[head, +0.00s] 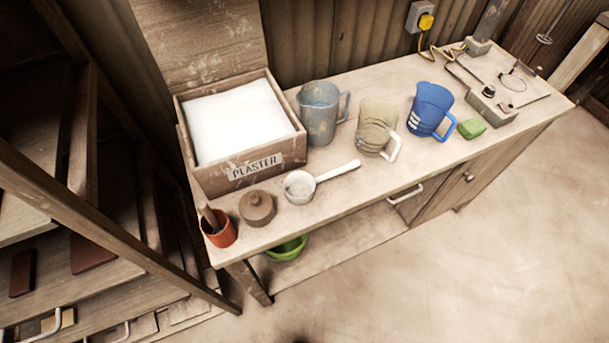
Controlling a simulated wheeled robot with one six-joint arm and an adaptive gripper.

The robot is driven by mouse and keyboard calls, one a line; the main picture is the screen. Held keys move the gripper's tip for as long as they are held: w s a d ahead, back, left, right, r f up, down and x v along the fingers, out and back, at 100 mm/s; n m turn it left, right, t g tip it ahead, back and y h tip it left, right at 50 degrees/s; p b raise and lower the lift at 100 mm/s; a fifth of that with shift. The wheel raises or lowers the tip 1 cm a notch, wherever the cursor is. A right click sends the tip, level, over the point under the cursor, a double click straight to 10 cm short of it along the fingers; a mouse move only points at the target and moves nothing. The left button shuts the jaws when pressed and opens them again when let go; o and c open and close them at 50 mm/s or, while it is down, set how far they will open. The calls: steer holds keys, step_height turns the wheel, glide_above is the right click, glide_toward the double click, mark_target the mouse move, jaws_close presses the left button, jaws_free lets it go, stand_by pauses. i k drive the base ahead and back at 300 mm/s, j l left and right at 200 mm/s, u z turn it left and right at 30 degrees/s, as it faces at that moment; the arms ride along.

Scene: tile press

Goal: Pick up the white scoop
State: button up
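The white scoop (301,187) lies on the wooden bench, in front of the plaster box. Its round bowl is at the left and its straight white handle (338,171) points right and slightly back. Nothing lies on top of it. My gripper is not in view.
The open plaster box (240,172) stands behind the scoop. A brown lidded pot (257,208) and an orange cup (218,229) are to its left. A grey jug (319,113), a clear jug (376,127) and a blue jug (430,110) stand to the right. The floor (480,260) in front is clear.

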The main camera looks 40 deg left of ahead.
mark_target(299, 185)
steer(key=u, duration=1.5)
steer(key=k+j+z, duration=0.15)
steer(key=j, duration=0.25)
steer(key=j+z, duration=0.1)
steer(key=j, duration=0.3)
steer(key=k+j+z, duration=0.15)
steer(key=j, duration=0.2)
steer(key=k+j+z, duration=0.1)
steer(key=j, duration=0.3)
steer(key=k+z, duration=0.1)
steer(key=i+j+u, duration=0.05)
